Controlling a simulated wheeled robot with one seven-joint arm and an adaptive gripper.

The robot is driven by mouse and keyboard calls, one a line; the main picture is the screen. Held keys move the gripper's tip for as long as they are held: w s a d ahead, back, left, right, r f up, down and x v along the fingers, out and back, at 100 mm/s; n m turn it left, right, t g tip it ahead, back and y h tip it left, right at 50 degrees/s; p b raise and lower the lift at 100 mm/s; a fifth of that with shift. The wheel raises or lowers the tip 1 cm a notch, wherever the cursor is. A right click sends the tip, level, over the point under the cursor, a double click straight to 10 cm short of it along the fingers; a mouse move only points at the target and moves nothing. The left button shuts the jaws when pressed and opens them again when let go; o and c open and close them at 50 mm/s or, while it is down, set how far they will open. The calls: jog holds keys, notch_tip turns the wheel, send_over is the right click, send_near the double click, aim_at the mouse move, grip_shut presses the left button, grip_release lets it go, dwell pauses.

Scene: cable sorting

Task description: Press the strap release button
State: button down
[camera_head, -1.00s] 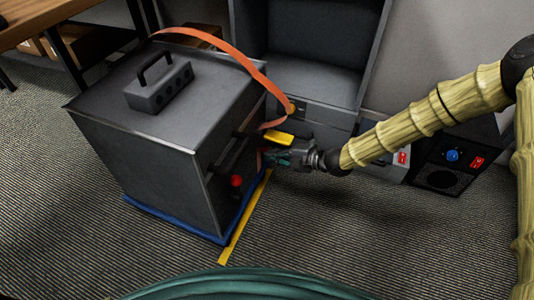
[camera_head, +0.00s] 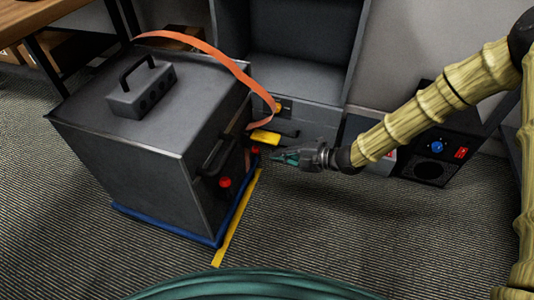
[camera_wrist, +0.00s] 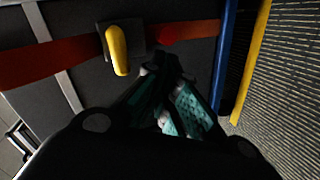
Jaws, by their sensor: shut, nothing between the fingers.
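An orange strap (camera_head: 215,55) runs over the dark grey box (camera_head: 110,165) and down its right side. It also shows as a red-orange band in the wrist view (camera_wrist: 60,60). A buckle with a yellow lever (camera_head: 265,137) sits on the strap; the lever also shows in the wrist view (camera_wrist: 118,50). A small red button (camera_head: 255,151) lies just below the lever and shows beside the buckle in the wrist view (camera_wrist: 165,34). My gripper (camera_head: 274,157) is shut and empty, its tips just right of the button.
A red knob (camera_head: 225,183) and a dark handle (camera_head: 214,155) stick out from the box's side. The box stands on a blue base (camera_head: 160,224) beside a yellow floor strip (camera_head: 236,222). A grey cabinet (camera_head: 300,60) stands behind. Open carpet lies in front.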

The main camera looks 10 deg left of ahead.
jog(key=shift+v, duration=2.5)
jog(key=shift+s, duration=0.2)
jog(key=s+d+f+m+h+p, duration=0.35)
jog(key=s+d+f+m, duration=0.35)
jog(key=m, duration=0.3)
jog(key=s+d+f+m+h+p, duration=0.2)
jog(key=s+d+f+m+h, duration=0.25)
jog(key=s+f+m, duration=0.35)
jog(key=s+d+r+m+g+h+p, duration=0.15)
jog(key=s+d+m+h+p, duration=0.35)
jog(key=s+d+m, duration=1.05)
jog(key=s+r+n+p, duration=0.1)
jog(key=s+r+p, duration=0.1)
jog(key=r+p, duration=1.5)
jog(key=s+r+n+h+p, duration=0.1)
jog(key=r+n+p, duration=0.1)
jog(key=r+p, duration=1.6)
jog(key=shift+s+r+g+p, duration=0.35)
jog(key=shift+r+g, duration=0.1)
jog(key=shift+r, duration=0.55)
